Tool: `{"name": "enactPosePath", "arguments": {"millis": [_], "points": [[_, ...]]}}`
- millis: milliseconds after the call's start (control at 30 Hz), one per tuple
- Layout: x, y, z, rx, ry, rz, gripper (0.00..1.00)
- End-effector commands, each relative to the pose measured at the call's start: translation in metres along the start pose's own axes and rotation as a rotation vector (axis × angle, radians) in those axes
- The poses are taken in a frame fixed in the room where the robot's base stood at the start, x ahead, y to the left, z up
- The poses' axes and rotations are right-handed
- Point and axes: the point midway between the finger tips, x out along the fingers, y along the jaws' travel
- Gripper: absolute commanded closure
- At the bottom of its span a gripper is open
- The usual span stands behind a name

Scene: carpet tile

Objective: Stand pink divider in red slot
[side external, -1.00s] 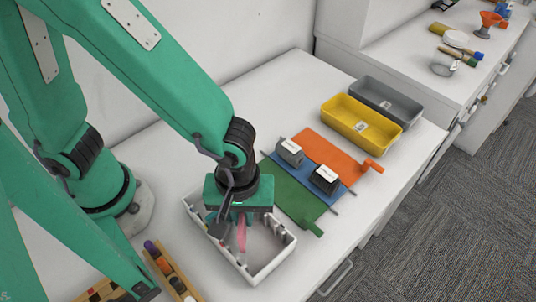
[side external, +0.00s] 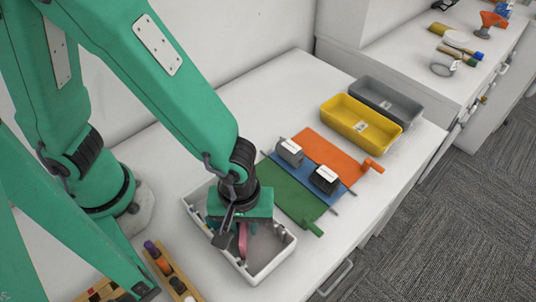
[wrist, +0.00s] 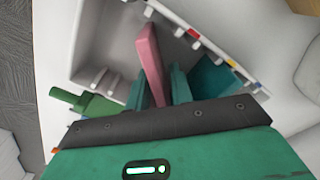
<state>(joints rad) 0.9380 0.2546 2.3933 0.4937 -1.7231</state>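The pink divider (side external: 243,238) is in my gripper (side external: 240,228), below the wrist and inside the white box (side external: 273,268). In the wrist view the pink divider (wrist: 150,58) sticks out between the two teal fingers of my gripper (wrist: 160,92), which look shut on it. A red mark (wrist: 193,33) on the box wall, beside white ribs, lies to the right of the divider's far end. The divider appears apart from that wall. A teal panel (wrist: 213,77) stands right of the fingers. In the side view, the slots are mostly hidden by my gripper.
Orange, blue and green panels (side external: 290,195) with two small blocks lie beside the box. Yellow (side external: 360,121) and grey (side external: 386,101) bins stand behind. A wooden rack (side external: 168,268) with coloured pieces is in front left. White table is clear at right.

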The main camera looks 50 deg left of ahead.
Motion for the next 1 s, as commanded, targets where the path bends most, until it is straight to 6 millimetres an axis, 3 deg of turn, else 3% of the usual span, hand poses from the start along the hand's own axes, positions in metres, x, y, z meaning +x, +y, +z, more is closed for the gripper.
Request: {"name": "enactPosePath", "arguments": {"millis": [567,1000], "points": [[-0.007,0.000,0.000,0.000,0.000,0.002,0.70],[-0.050,0.001,0.000,0.000,-0.001,0.005,0.70]]}}
